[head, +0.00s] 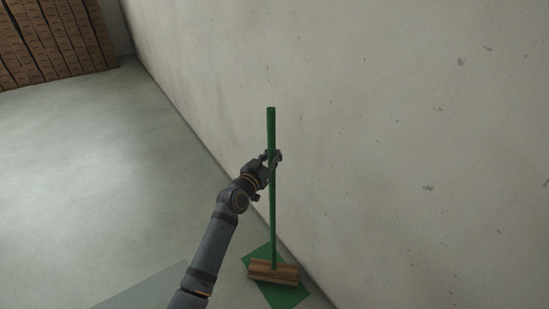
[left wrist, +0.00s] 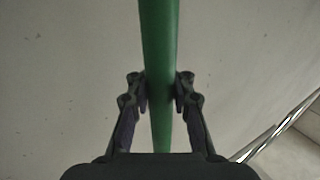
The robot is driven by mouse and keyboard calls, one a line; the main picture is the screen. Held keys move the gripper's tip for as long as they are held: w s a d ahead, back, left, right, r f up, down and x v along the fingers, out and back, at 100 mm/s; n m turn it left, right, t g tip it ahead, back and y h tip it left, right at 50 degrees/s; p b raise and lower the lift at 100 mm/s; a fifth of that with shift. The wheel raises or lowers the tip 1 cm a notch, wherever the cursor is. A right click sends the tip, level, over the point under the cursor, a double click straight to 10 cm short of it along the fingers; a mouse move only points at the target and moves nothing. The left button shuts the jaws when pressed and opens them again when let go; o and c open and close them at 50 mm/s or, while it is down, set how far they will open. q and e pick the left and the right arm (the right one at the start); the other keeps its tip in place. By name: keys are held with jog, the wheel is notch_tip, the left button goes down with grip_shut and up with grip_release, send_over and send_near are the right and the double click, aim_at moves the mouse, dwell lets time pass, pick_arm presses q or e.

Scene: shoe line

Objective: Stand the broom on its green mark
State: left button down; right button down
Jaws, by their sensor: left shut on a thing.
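The broom (head: 272,215) has a green handle and a brown wooden head (head: 273,272). It stands close to upright, head down, by the wall. Its head is over the green mark (head: 289,295) on the floor and covers the middle of it. I cannot tell whether the head touches the floor. My left gripper (head: 272,157) is shut on the upper part of the handle. In the left wrist view the green handle (left wrist: 160,40) passes between the two fingers (left wrist: 161,93). My right gripper is not in view.
A pale, scuffed wall (head: 400,120) runs along the right, close behind the broom. Stacked brown boxes (head: 50,45) stand at the far left. The grey floor (head: 90,160) on the left is clear. A lighter grey floor patch (head: 145,292) lies at the bottom.

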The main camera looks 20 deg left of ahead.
pick_arm(q)
jog(key=shift+r, duration=0.2)
jog(key=shift+f, duration=0.1)
jog(key=c, duration=1.7)
grip_release()
jog(key=shift+f, duration=0.2)
jog(key=o, duration=0.5)
jog(key=shift+o, duration=0.2)
jog(key=shift+r, duration=0.1)
